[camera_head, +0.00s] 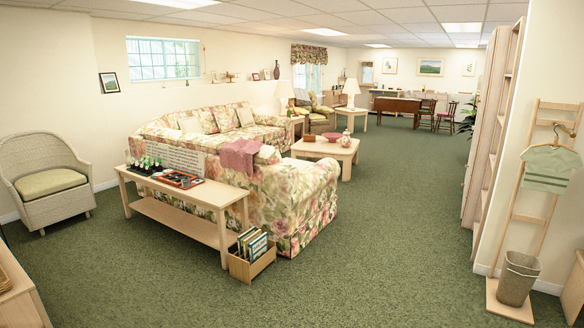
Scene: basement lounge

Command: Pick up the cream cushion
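A floral sectional sofa (285,200) stands left of the middle, with several cushions on it. A pale cream-looking cushion (245,117) leans against its far backrest. Another pale cushion (190,124) is further left along the same backrest. A third light cushion (267,155) shows just over the near backrest, partly hidden by it. I cannot tell for sure which is the cream cushion, as they are small and far off. Neither of my grippers shows in this view.
A console table (180,225) with bottles and a tray stands behind the sofa. A crate of books (250,270) sits at its right end. A coffee table (325,150) is beyond the sofa. Green carpet (400,210) is open to the right, up to the shelves (490,130).

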